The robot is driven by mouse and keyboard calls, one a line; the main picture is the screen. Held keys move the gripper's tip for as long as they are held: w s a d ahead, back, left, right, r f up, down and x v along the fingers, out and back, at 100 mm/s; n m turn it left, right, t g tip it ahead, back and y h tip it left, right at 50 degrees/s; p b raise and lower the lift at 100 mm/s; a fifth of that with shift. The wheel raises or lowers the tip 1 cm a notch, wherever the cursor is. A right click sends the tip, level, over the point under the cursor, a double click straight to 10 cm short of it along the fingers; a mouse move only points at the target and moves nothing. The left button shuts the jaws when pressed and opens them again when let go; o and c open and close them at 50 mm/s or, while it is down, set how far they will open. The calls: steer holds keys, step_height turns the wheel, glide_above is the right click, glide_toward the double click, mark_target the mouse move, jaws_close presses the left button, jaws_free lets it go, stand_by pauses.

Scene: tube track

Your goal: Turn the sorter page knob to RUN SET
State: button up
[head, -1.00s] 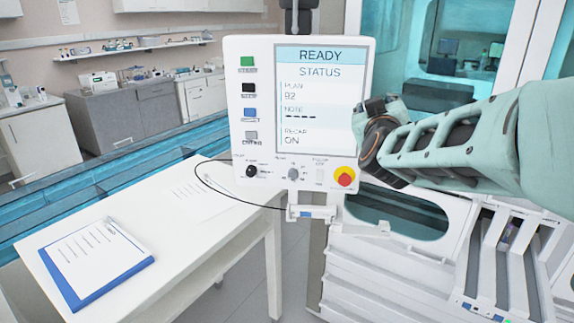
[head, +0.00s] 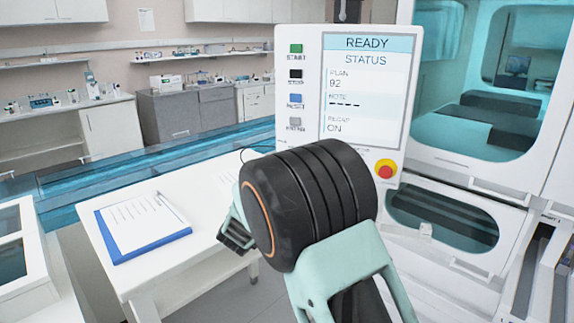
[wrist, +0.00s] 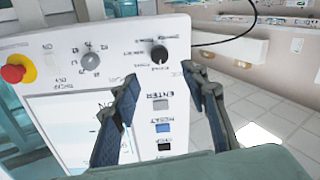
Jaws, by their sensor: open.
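The white control panel (head: 310,60) shows READY and STATUS on its screen (head: 365,85) in the head view. My arm hides its lower knobs there. In the wrist view the panel appears inverted, with a black knob (wrist: 159,53) and a grey knob (wrist: 90,62). The labels around both are too small to read surely, so I cannot confirm which is the page knob. My gripper (wrist: 160,78) is open and empty; the black knob appears between and beyond its fingertips, with no visible contact. The gripper is only partly visible in the head view (head: 236,236).
A red stop button (head: 386,171) sits at the panel's lower right, and at left in the wrist view (wrist: 14,72). Coloured push buttons (head: 295,73) line the panel's left side. A white table (head: 185,250) with a clipboard (head: 145,225) stands left of my arm.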

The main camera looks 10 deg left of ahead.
steer(key=w+d+p, duration=0.1)
steer(key=w, duration=0.9)
steer(key=shift+d, duration=0.4)
jaws_close()
